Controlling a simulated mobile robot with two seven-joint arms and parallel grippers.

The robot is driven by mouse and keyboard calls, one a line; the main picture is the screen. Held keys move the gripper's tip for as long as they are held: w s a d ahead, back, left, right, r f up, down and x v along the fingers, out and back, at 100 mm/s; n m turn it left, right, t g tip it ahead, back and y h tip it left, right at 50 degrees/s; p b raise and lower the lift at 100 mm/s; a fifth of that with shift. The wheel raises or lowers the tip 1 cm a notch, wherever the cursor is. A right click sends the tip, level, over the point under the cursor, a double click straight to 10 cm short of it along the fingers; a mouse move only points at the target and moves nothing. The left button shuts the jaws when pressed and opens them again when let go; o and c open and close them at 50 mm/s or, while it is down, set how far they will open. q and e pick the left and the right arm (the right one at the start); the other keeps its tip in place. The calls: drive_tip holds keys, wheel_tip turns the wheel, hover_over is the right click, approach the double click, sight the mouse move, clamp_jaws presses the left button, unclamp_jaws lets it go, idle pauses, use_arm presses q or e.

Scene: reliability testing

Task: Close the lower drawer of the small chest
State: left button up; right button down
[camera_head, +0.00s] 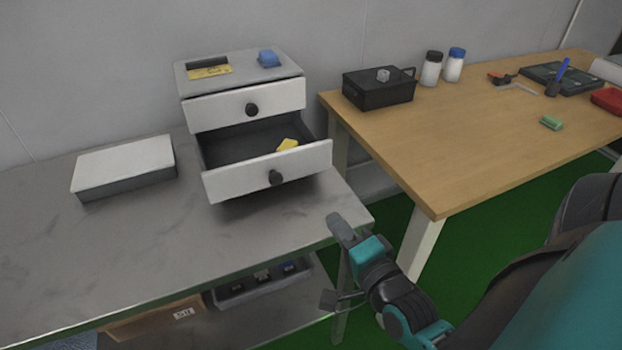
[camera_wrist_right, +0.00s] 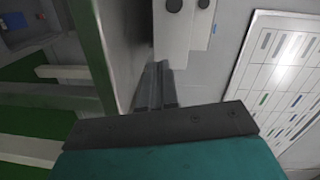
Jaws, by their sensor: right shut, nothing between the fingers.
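The small chest (camera_head: 240,84) is light grey and stands at the back of the grey table. Its lower drawer (camera_head: 232,184) is pulled out, with a dark round knob and a yellow item (camera_head: 287,145) inside. The upper drawer (camera_head: 226,110) looks shut. My right gripper (camera_head: 339,224) is shut and empty, to the front right of the lower drawer and apart from it, by the table's right edge. In the right wrist view, the shut fingers (camera_wrist_right: 158,85) show below the lower drawer's front (camera_wrist_right: 172,38). My left gripper is not in view.
A white-topped box (camera_head: 125,162) lies left of the chest on the grey table (camera_head: 130,245). A yellow note and a blue item (camera_head: 269,58) lie on the chest. A wooden table (camera_head: 430,140) with a black box (camera_head: 378,90) and bottles stands right. The table before the drawer is clear.

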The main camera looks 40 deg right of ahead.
drive_tip(key=d+m+h, duration=0.1)
drive_tip(key=d+m, duration=0.1)
drive_tip(key=m, duration=0.1)
drive_tip(key=b, duration=0.6)
approach(293, 140)
drive_tip(key=shift+s+a+f+t, duration=0.1)
drive_tip(key=shift+s+f+t, duration=0.1)
drive_tip(key=shift+s, duration=0.35)
drive_tip(key=shift+s+a+f+t, duration=0.1)
drive_tip(key=shift+s+f, duration=0.15)
drive_tip(key=shift+s, duration=0.35)
drive_tip(key=shift+w, duration=0.1)
drive_tip(key=shift+w+d+r+p, duration=0.1)
drive_tip(key=shift+w+d+p, duration=0.05)
drive_tip(key=shift+w+p, duration=0.3)
drive_tip(key=x, duration=1.3)
drive_tip(key=shift+w+d, duration=0.15)
drive_tip(key=shift+w, duration=0.2)
drive_tip(key=shift+w+r, duration=0.1)
drive_tip(key=shift+r, duration=0.1)
drive_tip(key=shift+d+r, duration=0.1)
